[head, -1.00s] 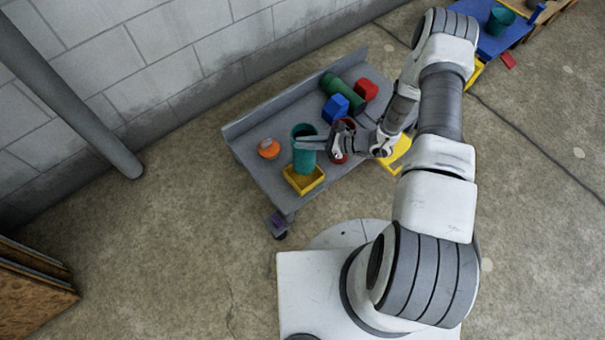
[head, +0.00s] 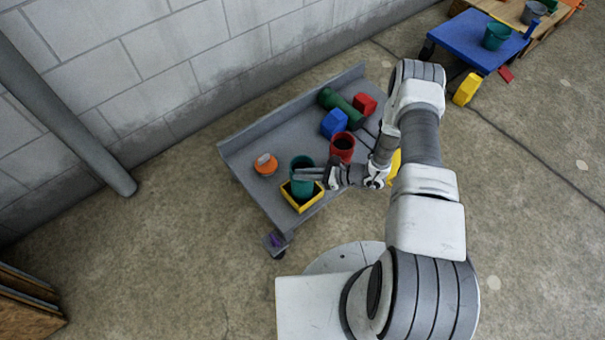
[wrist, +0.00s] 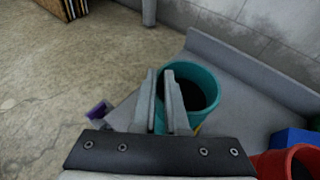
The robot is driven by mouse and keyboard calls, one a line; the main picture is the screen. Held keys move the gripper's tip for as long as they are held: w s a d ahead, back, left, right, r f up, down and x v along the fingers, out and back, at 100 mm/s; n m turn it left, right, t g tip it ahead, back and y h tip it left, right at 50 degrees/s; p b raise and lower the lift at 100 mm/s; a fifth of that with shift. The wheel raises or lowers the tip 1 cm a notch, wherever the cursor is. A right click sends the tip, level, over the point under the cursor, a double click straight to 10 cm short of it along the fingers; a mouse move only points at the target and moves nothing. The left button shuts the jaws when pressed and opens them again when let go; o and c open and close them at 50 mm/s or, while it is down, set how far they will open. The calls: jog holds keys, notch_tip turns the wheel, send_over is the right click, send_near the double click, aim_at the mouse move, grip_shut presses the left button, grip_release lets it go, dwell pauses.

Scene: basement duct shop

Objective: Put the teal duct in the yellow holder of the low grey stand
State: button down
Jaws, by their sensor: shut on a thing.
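The teal duct (head: 302,182) is an open-topped tube standing about upright at the near end of the low grey stand (head: 252,185). Its lower end is inside the walls of the yellow holder (head: 301,207); whether it touches the bottom is hidden. My gripper (head: 305,174) reaches in from the right and is shut on the duct's upper part. In the wrist view my gripper (wrist: 166,82) shows its two fingers close together at the left side of the duct's rim (wrist: 208,72). The holder is mostly hidden there.
On the stand are an orange item (head: 266,165), a red tube (head: 343,147), a blue block (head: 334,123), a green cylinder (head: 341,106) and a red block (head: 364,105). A raised edge (head: 290,108) runs along its wall side. A blue table (head: 468,40) is at upper right.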

jog(key=c, duration=0.9)
grip_release()
jog(key=shift+c, duration=0.2)
